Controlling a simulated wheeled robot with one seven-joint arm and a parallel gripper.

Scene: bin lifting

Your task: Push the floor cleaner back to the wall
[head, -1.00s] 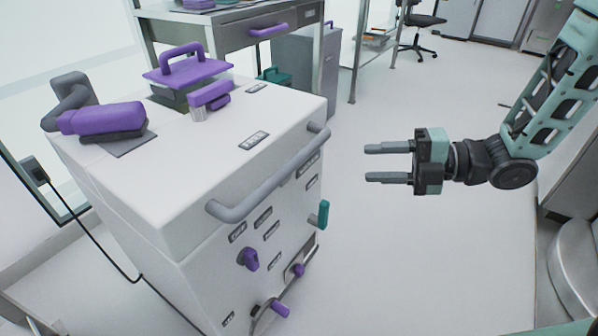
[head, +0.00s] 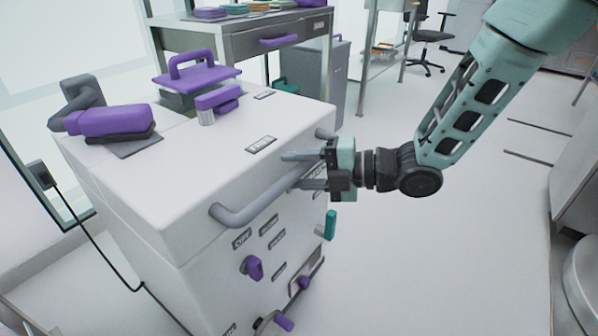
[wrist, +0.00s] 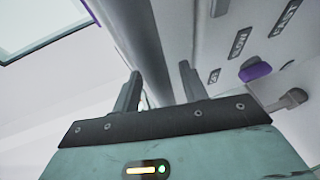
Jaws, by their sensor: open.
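The floor cleaner (head: 150,195) is a white box-shaped machine on the left of the head view. It has a grey bar handle (head: 250,208) along its upper front edge, with purple knobs and small labels below. My gripper (head: 287,170) is open at the far half of this handle, its fingers pointing at the machine. In the wrist view the handle (wrist: 140,35) runs down toward the gap between my two fingers (wrist: 158,85). I cannot tell whether the fingers touch it. Part of the handle is hidden behind my gripper.
A black cable (head: 95,245) runs from a wall socket (head: 38,175) on the left down beside the machine. A grey table (head: 240,42) and a grey cabinet (head: 325,80) stand behind it. An office chair (head: 432,40) is farther back. The floor right of the machine is clear.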

